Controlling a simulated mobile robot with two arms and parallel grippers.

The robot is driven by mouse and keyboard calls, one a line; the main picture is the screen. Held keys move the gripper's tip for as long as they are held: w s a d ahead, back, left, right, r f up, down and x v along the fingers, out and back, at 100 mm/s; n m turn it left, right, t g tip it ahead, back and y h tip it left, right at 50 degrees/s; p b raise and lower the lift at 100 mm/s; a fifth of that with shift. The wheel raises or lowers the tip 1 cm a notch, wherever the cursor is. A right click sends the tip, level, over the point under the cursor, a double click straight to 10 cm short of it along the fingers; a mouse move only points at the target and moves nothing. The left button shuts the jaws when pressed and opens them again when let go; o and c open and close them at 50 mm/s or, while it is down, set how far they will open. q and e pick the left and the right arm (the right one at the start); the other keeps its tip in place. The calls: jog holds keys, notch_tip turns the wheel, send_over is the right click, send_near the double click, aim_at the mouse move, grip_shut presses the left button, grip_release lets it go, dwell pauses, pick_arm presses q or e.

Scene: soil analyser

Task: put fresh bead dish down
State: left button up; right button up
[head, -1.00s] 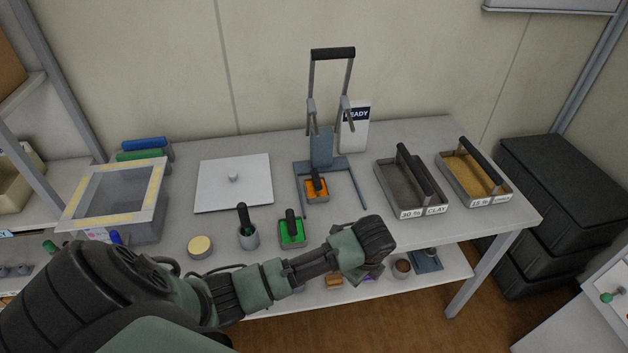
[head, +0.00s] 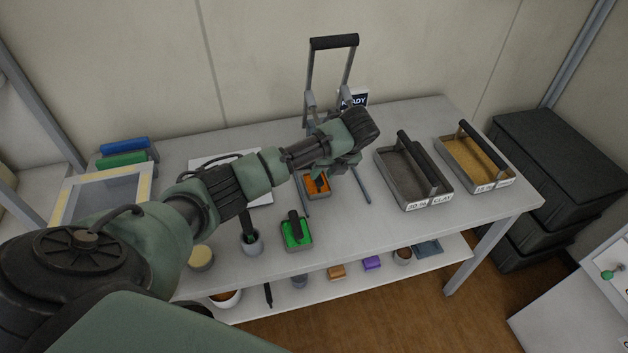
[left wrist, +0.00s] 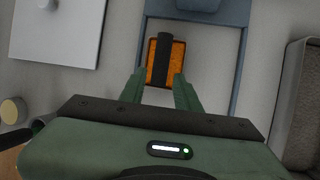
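An orange-filled dish with a black upright handle (head: 316,187) sits at the foot of the grey lever press (head: 310,115). In the head view my left arm partly hides the press and the gripper. A similar green dish with a black handle (head: 296,235) stands near the table's front edge. My right gripper is not in view.
A grey cup with a black-handled tool (head: 252,243) and a round pale-yellow-topped item (head: 201,257) stand left of the green dish. Two labelled trays, dark (head: 405,185) and tan (head: 470,165), stand right. A white lidded plate (left wrist: 55,30) lies left of the press.

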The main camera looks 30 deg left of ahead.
aim_at(319, 177)
pick_arm(q)
jog(key=shift+a+f, duration=0.15)
jog(key=shift+f, duration=0.2)
jog(key=p+x, duration=0.1)
jog(key=x, duration=0.2)
jog(key=shift+w+a+f, duration=0.15)
jog(key=shift+a+f, duration=0.15)
jog(key=shift+w+a+f, duration=0.1)
jog(key=shift+a+f, duration=0.05)
jog(key=shift+f, duration=0.15)
jog(key=shift+r, duration=0.1)
jog(key=shift+c, duration=0.5)
grip_shut()
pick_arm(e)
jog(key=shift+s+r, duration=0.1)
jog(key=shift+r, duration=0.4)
pick_arm(q)
jog(key=shift+r, duration=0.1)
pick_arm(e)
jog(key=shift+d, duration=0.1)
